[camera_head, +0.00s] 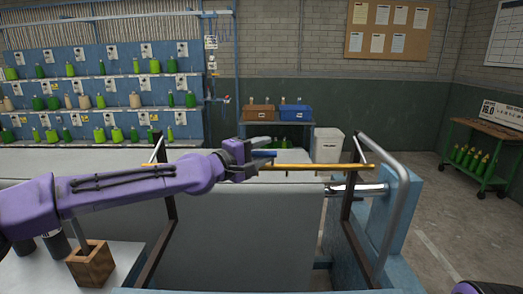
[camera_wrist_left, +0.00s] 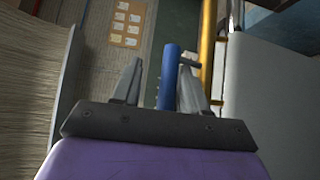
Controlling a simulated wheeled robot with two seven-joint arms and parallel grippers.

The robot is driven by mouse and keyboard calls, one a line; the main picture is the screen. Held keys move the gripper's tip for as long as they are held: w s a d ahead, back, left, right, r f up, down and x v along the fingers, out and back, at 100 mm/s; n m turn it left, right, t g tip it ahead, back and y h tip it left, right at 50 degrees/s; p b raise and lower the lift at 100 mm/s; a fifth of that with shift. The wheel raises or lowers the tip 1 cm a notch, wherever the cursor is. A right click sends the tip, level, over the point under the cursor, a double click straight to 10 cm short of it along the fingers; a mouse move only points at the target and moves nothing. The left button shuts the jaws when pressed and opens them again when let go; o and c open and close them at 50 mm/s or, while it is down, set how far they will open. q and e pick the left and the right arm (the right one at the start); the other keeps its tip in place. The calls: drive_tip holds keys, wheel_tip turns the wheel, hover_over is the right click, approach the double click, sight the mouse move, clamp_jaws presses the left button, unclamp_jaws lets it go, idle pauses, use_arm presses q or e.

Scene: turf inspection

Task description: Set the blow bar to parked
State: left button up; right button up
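The blow bar (camera_head: 310,166) is a thin orange-yellow bar running across the frame above a grey sheet. A blue handle (camera_head: 264,153) shows at its left part, beside my left gripper (camera_head: 244,155). In the left wrist view, the fingers of my left gripper (camera_wrist_left: 160,72) stand apart. The blue handle (camera_wrist_left: 170,72) lies between them, nearer the right finger; whether it touches is unclear. The yellow bar (camera_wrist_left: 207,50) passes just right of that finger. My right gripper is out of view.
Dark uprights (camera_head: 352,215) and a bent grey rail (camera_head: 398,210) flank the grey sheet (camera_head: 250,225). A wooden block (camera_head: 88,264) stands at the lower left. Behind are shelves of green bottles (camera_head: 103,101), a blue bin (camera_head: 295,113) and a green trolley (camera_head: 480,155).

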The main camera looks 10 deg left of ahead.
use_arm(q)
drive_tip(key=shift+s+f, duration=0.1)
drive_tip(key=shift+f, duration=0.05)
drive_tip(key=b+v, duration=0.3)
drive_tip(key=v, duration=0.7)
drive_tip(key=shift+a, duration=0.15)
drive_tip(key=shift+s+r, duration=0.15)
drive_tip(key=shift+r, duration=0.05)
